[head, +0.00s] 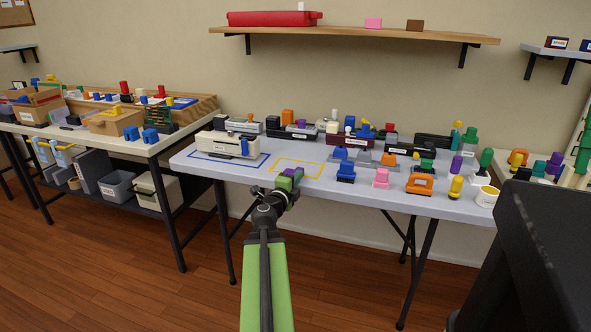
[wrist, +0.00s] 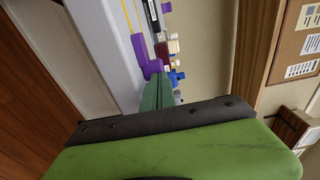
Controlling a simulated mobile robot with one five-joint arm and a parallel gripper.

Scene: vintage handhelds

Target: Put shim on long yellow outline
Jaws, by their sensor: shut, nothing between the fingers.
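The yellow outline (head: 318,177) is a rectangle on the grey table, partly hidden by my gripper (head: 290,181). My gripper's green fingers are shut and empty, over the table's front part. A purple block (head: 297,171) shows at the fingertips, partly hidden; I cannot tell if it is the shim. In the wrist view the purple block (wrist: 140,48) lies just beyond the tips of my gripper (wrist: 158,88), close to a yellow line (wrist: 128,14). I cannot tell whether the fingers touch it. No other thing is clearly the shim.
A blue outline (head: 205,157) with a cream device (head: 228,145) on it is left of the yellow one. Blue (head: 346,172), pink (head: 381,178) and orange (head: 419,184) pieces stand to the right. Several devices line the table's back. A dark shape fills the lower right.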

